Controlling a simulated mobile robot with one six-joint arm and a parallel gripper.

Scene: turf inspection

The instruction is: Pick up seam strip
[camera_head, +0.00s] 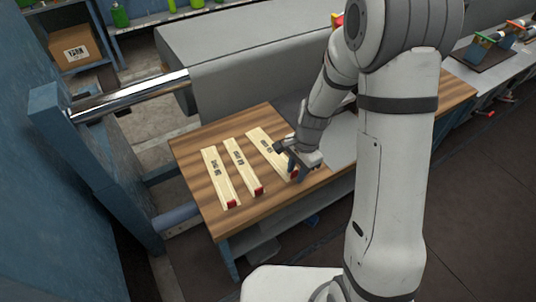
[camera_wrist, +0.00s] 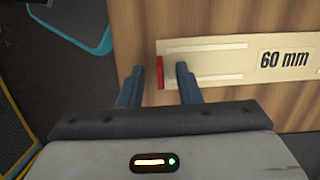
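Three pale seam strips with red ends lie side by side on the wooden table top: a left strip (camera_head: 216,170), a middle strip (camera_head: 238,160) and a wider right strip (camera_head: 262,142). The right strip's near end is partly hidden by my gripper (camera_head: 293,170). In the wrist view a strip marked "60 mm" (camera_wrist: 220,63) lies flat with its red end (camera_wrist: 160,73) at the left. My gripper (camera_wrist: 157,80) is open there, its two blue fingers apart. The red end shows between the fingertips, and the right finger overlaps the strip. I cannot tell whether they touch.
The wooden table (camera_head: 205,150) has bare room around the strips. A grey covered machine (camera_head: 245,75) stands behind it, with a metal roller (camera_head: 130,96) at the left. A cardboard box (camera_head: 75,47) sits on a shelf at the back left.

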